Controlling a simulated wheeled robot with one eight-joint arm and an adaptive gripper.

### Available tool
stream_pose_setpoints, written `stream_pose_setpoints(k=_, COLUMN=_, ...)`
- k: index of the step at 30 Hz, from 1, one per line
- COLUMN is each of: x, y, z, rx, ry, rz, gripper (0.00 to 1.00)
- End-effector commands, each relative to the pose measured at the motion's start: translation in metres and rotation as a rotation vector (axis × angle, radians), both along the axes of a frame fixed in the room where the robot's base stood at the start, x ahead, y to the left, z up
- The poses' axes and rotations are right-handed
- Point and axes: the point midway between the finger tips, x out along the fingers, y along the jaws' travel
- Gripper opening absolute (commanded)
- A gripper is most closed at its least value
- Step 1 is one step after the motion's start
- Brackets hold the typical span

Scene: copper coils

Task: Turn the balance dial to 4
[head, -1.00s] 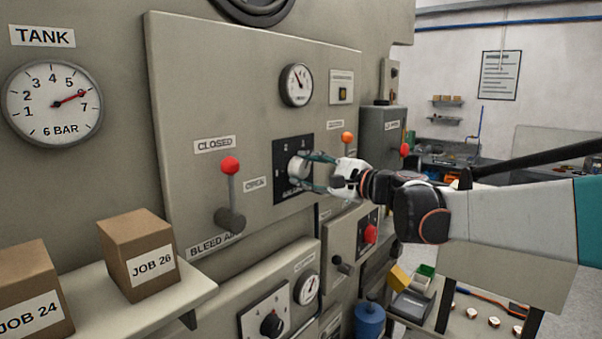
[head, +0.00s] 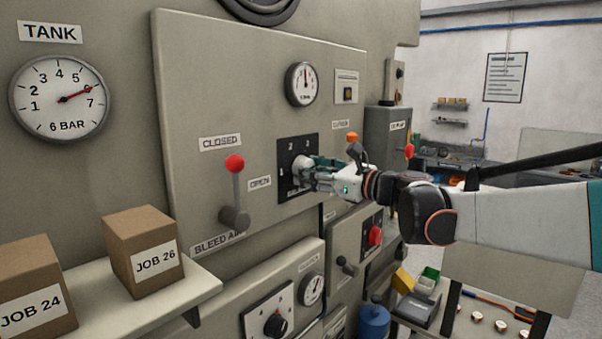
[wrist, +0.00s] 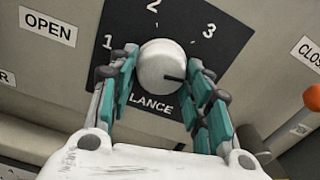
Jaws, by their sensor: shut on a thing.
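The balance dial (wrist: 160,62) is a round white knob on a black plate (wrist: 235,18). In the wrist view the numbers 1, 2 and 3 show around it, with part of the word BALANCE below. The knob's dark mark points right and slightly down, past the 3, towards my right finger. No 4 is visible in that view; that side is partly covered by the finger. My gripper (wrist: 160,76) has its teal fingers on both sides of the knob, shut on it. In the head view my gripper (head: 312,171) reaches the dial (head: 300,166) from the right and partly covers it.
A red-knobbed lever (head: 235,188) stands left of the dial, and an orange-knobbed lever (head: 352,137) is close above my gripper. A small gauge (head: 302,84) is above the dial. A shelf with boxes (head: 145,250) is at lower left.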

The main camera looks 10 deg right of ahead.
Motion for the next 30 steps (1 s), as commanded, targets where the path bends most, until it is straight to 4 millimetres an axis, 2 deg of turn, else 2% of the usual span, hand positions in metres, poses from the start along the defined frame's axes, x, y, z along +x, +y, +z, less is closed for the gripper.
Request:
stream_pose_setpoints(k=10, x=-0.0013, y=0.0009, z=-0.0024, rx=0.13, ry=0.098, rz=0.001, gripper=0.21)
stream_pose_setpoints(k=28, x=-0.0013, y=0.0013, z=-0.0021, rx=0.162, ry=0.122, rz=0.001, gripper=0.21)
stream_pose_setpoints(k=29, x=-0.0013, y=0.0013, z=-0.002, rx=0.162, ry=0.122, rz=0.001, gripper=0.47)
stream_pose_setpoints(k=30, x=-0.0013, y=0.0013, z=-0.002, rx=0.162, ry=0.122, rz=0.001, gripper=0.56)
